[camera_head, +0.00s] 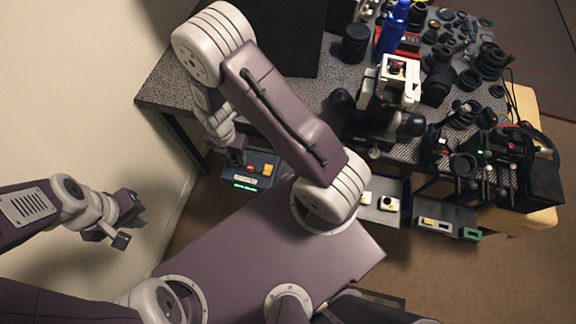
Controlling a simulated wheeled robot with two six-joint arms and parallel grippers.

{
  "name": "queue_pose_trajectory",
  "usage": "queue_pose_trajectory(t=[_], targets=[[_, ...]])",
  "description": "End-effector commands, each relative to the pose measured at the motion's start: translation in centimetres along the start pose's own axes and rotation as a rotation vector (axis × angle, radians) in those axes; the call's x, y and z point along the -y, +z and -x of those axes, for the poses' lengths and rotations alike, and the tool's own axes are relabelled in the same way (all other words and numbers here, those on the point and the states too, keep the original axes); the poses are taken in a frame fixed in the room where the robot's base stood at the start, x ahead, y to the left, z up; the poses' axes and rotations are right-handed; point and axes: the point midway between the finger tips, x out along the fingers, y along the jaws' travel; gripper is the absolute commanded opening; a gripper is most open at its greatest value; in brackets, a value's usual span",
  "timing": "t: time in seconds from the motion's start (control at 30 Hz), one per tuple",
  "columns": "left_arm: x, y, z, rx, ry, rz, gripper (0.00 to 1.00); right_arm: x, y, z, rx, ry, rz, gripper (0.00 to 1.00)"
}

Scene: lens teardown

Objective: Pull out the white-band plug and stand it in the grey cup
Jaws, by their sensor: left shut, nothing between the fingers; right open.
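I cannot make out the white-band plug or the grey cup among the small items in the head view. My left gripper (131,222) is shut and empty, out over the floor by the pale wall at the left, away from the table. My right gripper (236,157) is open. It hangs down at the table's left front edge, just above a dark box (248,172) with a red and a yellow part and a green display. My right arm hides part of the table.
A speckled table (160,88) holds many black lens parts at the right, a blue bottle (391,30) and a white-topped device (398,82). A grey tray (376,214) and a box with a green end (447,219) sit along its front. The floor at lower right is clear.

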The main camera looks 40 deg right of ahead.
Motion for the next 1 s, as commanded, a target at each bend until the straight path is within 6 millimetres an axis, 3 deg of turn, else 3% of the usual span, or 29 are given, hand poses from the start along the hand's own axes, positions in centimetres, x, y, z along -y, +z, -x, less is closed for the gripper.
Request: queue_pose_trajectory(t=[0.73, 0.77, 0.9, 0.93, 1.0], targets=[[0.0, -0.03, 0.25, 0.0, 0.0, 0.0, 0.0, 0.01, 0.0, -0.05, 0.0, 0.0, 0.0, 0.46], [0.0, -0.03, 0.25, 0.0, 0.0, 0.0, 0.0, 0.01, 0.0, -0.05, 0.0, 0.0, 0.0, 0.44], [-0.01, -0.02, 0.25, 0.0, 0.0, 0.0, 0.0, 0.0, 0.0, -0.04, 0.0, 0.0, 0.0, 0.05], [-0.01, -0.02, 0.25, 0.0, 0.0, 0.0, 0.0, 0.0, 0.0, -0.04, 0.0, 0.0, 0.0, 0.0], [-0.01, -0.02, 0.25, 0.0, 0.0, 0.0, 0.0, 0.0, 0.0, -0.04, 0.0, 0.0, 0.0, 0.0]])
